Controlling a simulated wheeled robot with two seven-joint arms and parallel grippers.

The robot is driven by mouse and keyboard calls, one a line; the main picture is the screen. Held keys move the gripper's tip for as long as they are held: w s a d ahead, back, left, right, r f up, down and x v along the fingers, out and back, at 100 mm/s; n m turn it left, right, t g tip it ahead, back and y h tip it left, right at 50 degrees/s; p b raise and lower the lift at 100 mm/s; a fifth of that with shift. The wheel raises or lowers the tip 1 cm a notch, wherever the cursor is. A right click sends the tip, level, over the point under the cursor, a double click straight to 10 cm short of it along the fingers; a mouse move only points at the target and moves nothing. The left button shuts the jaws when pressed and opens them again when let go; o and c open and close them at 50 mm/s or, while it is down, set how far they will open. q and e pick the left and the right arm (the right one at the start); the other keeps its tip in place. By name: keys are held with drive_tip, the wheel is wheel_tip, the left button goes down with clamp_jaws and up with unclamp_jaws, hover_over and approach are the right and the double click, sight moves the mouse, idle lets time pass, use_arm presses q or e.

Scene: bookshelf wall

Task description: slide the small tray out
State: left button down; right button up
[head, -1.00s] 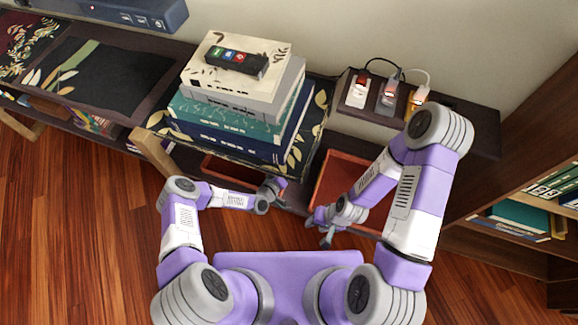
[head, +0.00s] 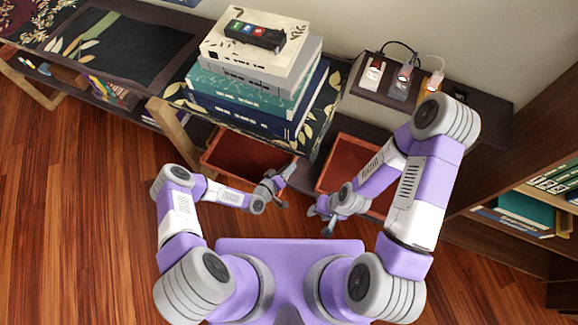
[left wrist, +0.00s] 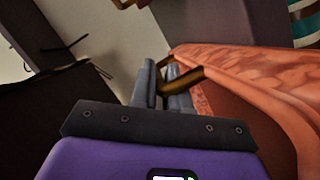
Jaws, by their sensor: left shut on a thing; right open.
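A red-orange open tray (head: 240,152) sits below the shelf top at the left, with much of its inside showing out past the front edge. My left gripper (head: 287,175) is at this tray's right front corner. In the left wrist view, its fingers (left wrist: 166,85) are shut on a thin brown handle (left wrist: 190,79) beside the orange tray wall (left wrist: 250,62). A second red-orange tray (head: 352,152) stands to the right, partly hidden by my right arm. My right gripper (head: 322,222) is open and empty in front of the second tray. Which tray is smaller is unclear.
A stack of books (head: 258,85) with a dark remote-like box (head: 254,36) stands on the patterned shelf top (head: 325,100). A power strip with plugs (head: 402,82) lies behind. A bookcase (head: 530,210) stands at right. The wooden floor (head: 90,200) is clear at left.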

use_arm(q)
drive_tip(key=c, duration=1)
unclamp_jaws()
drive_tip(key=shift+c, duration=0.2)
drive_tip(key=shift+a, duration=0.1)
drive_tip(key=shift+s+a, duration=0.1)
drive_tip(key=shift+s, duration=0.05)
drive_tip(key=p+v, duration=0.2)
drive_tip(key=v, duration=0.5)
drive_tip(key=shift+s+r, duration=0.1)
drive_tip(key=shift+r, duration=0.05)
